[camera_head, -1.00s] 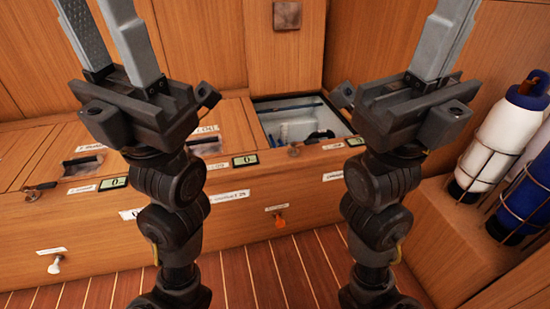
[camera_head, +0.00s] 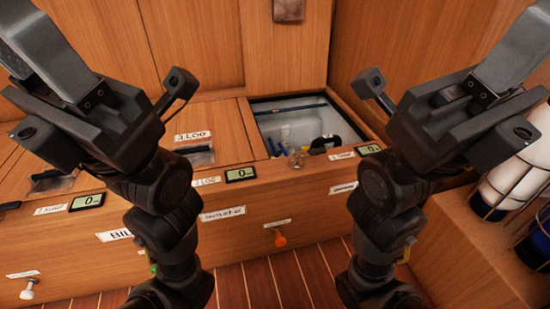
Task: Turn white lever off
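The white lever (camera_head: 28,288) is a small knob on the front of the wooden bench, low at the left edge of the head view, under a small label (camera_head: 23,273). My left gripper (camera_head: 42,48) is raised at the upper left, well above the lever and apart from it. My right gripper (camera_head: 512,48) is raised at the upper right, far from the lever. The fingertips of both grippers run out of view, so their opening is hidden. I see nothing held in either.
An orange lever (camera_head: 280,239) sits on the same bench front, further right. An open compartment (camera_head: 262,104) in the bench top holds several items. White and blue bottles (camera_head: 512,182) stand in a rack at the right. The striped floor (camera_head: 262,284) in front is clear.

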